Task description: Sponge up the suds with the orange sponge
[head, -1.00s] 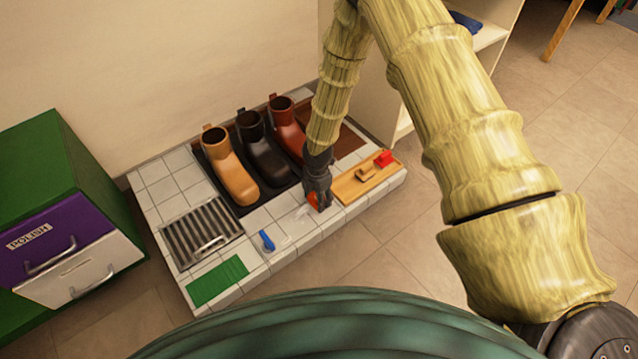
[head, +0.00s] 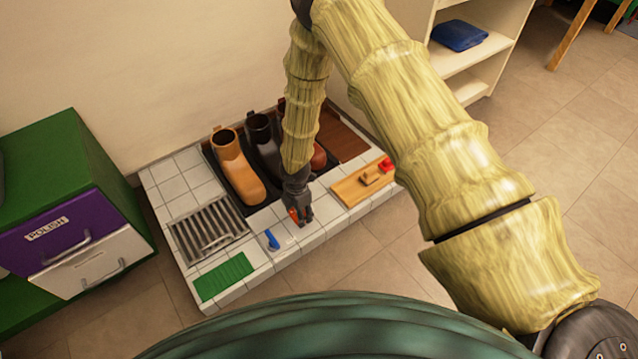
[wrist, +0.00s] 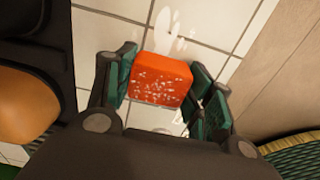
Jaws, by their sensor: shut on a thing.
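My gripper (head: 299,218) is shut on the orange sponge (wrist: 160,80), low over the white tiles at the front of the platform. White specks dot the sponge's face in the wrist view. In the head view only a small orange part of the sponge (head: 293,215) shows beside the fingers. White suds (wrist: 167,22) lie on the tiles just past the sponge in the wrist view, and more white shows below it. Whether the sponge touches the tiles I cannot tell.
A blue-handled tool (head: 272,239) lies left of my gripper, with a green mat (head: 224,277) and a metal grate (head: 190,240) farther left. Boots (head: 238,168) stand behind on a dark tray. A wooden board (head: 350,193) with small items lies to the right.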

